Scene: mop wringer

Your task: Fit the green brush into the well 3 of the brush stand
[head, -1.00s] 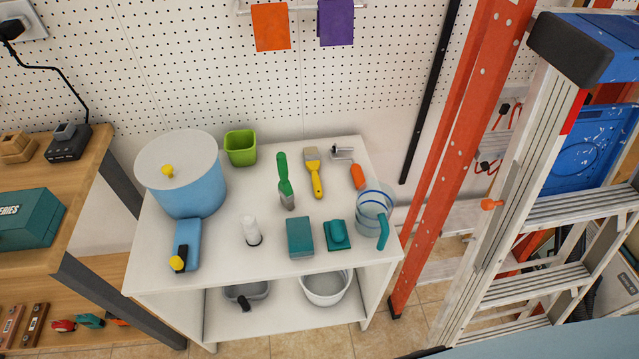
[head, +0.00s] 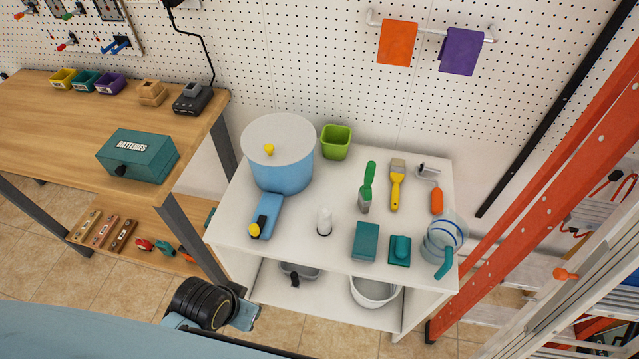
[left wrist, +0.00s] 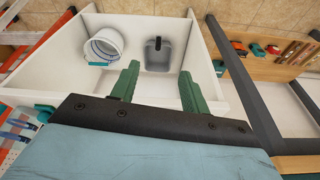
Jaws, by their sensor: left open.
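The green brush (head: 367,187) lies on the white cart's top, right of centre, its green handle pointing to the back and its bristle end to the front. I cannot make out a brush stand or numbered wells in either view. My left arm shows at the bottom of the head view, in front of the cart, but its fingertips cannot be made out there. In the left wrist view my left gripper (left wrist: 159,72) is open, with two green fingers apart and nothing between them, facing the cart's lower shelf. My right gripper is not in view.
The white cart (head: 285,218) also holds a blue pot (head: 283,174), green cup (head: 336,142), yellow brush (head: 397,187), teal box (head: 365,241) and clear pitcher (head: 444,238). Its lower shelf holds a white bucket (head: 375,292) and grey bin (head: 299,272). A workbench (head: 60,120) stands left, ladders right.

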